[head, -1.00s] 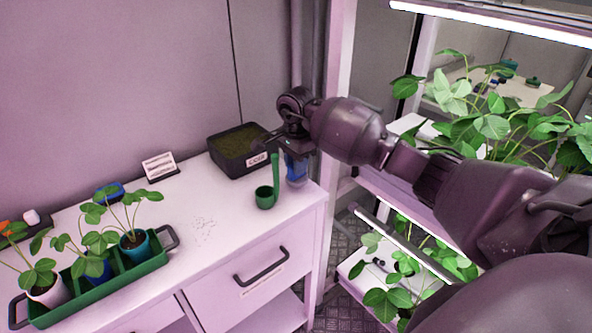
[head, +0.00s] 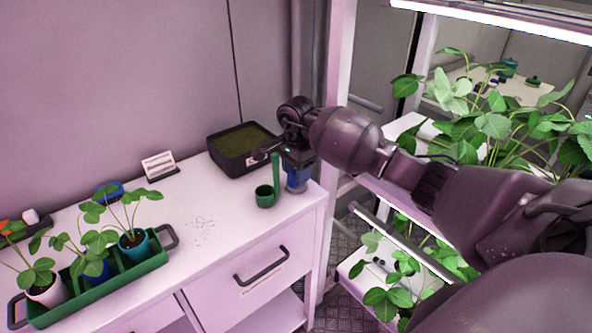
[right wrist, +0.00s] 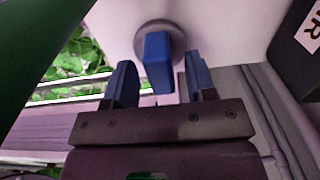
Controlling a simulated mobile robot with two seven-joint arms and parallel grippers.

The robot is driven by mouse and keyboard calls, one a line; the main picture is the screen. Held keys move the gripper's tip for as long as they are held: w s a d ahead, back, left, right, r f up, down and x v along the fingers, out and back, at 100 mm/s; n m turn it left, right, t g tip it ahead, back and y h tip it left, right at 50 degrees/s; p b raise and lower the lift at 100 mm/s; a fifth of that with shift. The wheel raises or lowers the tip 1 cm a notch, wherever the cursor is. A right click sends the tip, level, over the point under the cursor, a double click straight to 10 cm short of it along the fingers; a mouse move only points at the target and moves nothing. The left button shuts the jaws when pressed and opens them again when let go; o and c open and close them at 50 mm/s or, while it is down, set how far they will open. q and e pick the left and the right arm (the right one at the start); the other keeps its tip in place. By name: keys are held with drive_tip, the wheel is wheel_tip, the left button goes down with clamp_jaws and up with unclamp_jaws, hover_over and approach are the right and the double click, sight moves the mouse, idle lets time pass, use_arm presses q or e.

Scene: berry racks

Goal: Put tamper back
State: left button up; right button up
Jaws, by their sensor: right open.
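The tamper, with a blue block handle on a round grey base, stands on the white counter and shows in the right wrist view (right wrist: 157,62). In the head view the tamper (head: 297,186) is at the counter's right end, partly hidden by my right gripper. My right gripper (head: 297,168) points down over it, open. In the right wrist view its two blue fingers (right wrist: 158,72) stand on either side of the handle, with gaps visible on both sides. My left gripper is not in view.
A green scoop (head: 266,195) with an upright handle stands just left of the tamper. A black coir bin (head: 226,166) is behind. A green tray (head: 120,283) of potted plants is at left. The middle counter is clear apart from crumbs. A plant rack (head: 338,100) is at right.

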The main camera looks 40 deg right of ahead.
drive_tip(key=shift+r, duration=0.5)
wheel_tip(320, 180, up, 11)
drive_tip(key=shift+r, duration=0.15)
idle(0.4)
